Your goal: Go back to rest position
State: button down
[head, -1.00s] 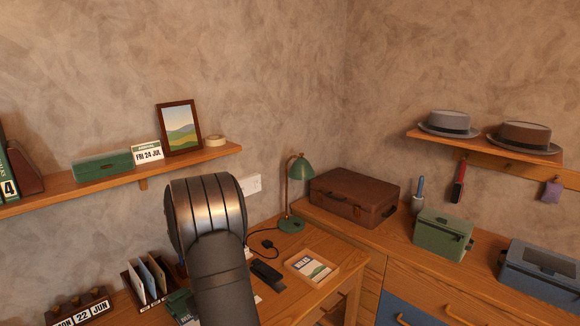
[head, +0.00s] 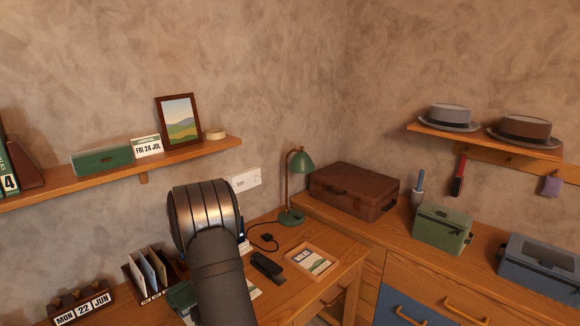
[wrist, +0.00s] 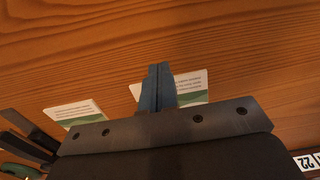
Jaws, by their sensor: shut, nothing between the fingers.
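My gripper (wrist: 157,72) shows in the wrist view with its two blue-grey fingers together and nothing between them. It points at the wooden desk top, with printed cards beyond and beside the fingers. How far the fingers are from the desk I cannot tell. In the head view my arm rises in front of the desk (head: 318,287), and its rounded metal link hides the gripper and part of the desk.
A shelf (head: 205,152) runs above. A suitcase (head: 352,190) and green box (head: 442,229) stand right.

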jog(key=shift+s+d+r, duration=0.1)
jog(key=shift+r, duration=0.35)
notch_tip(320, 180, up, 6)
jog(key=shift+f, duration=0.15)
jog(key=shift+s+f, duration=0.1)
jog(key=shift+f, duration=0.05)
notch_tip(320, 180, down, 6)
jog(key=shift+f, duration=0.1)
jog(key=shift+w+a, duration=0.4)
jog(key=s+d, duration=0.3)
jog(key=shift+s+d, duration=0.15)
jog(key=shift+d, duration=0.25)
jog(key=shift+s+d, duration=0.5)
jog(key=c, duration=2.2)
grip_release()
